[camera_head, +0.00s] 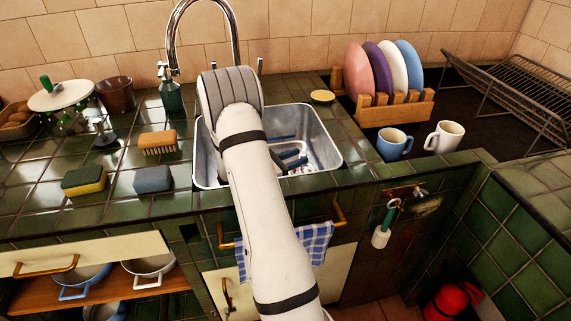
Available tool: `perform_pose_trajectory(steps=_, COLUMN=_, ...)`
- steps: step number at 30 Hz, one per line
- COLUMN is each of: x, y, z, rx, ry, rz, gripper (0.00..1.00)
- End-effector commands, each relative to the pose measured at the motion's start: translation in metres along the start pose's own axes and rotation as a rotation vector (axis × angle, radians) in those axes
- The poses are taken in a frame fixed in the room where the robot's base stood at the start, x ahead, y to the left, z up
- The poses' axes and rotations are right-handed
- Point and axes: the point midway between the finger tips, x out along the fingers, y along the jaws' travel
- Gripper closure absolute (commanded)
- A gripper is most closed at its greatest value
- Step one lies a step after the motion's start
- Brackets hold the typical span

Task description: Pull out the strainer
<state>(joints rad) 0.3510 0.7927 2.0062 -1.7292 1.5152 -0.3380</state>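The steel sink (327,139) is set into the green tiled counter, and my white arm reaches over its front rim into it. Dark blue-grey parts low in the basin look like the end of my gripper (292,162). They are small and partly hidden by my own arm, so I cannot tell whether the fingers are open or shut. I cannot make out the strainer; my arm and gripper cover much of the basin floor.
A curved tap (174,45) rises behind the sink. A brush (158,142), a grey sponge (153,180) and a yellow-green sponge (84,181) lie left. A wooden plate rack (394,110), a blue mug (394,145) and a white mug (444,137) stand right.

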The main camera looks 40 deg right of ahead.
Motion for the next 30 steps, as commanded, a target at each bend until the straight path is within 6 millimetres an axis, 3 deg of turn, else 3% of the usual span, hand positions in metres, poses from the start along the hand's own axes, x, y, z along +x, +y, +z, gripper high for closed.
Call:
perform_pose_trajectory(steps=3, x=0.020, y=-0.001, z=-0.001, rx=0.000, ry=0.001, rz=-0.004, gripper=0.67)
perform_pose_trajectory(steps=9, x=0.041, y=-0.001, z=0.000, rx=0.000, ry=0.000, rz=-0.003, gripper=0.67)
perform_pose_trajectory(steps=20, x=0.046, y=-0.001, z=0.000, rx=0.000, ry=0.001, rz=-0.002, gripper=0.67)
perform_pose_trajectory(steps=30, x=0.046, y=0.000, z=0.000, rx=0.001, ry=0.000, rz=-0.001, gripper=0.94)
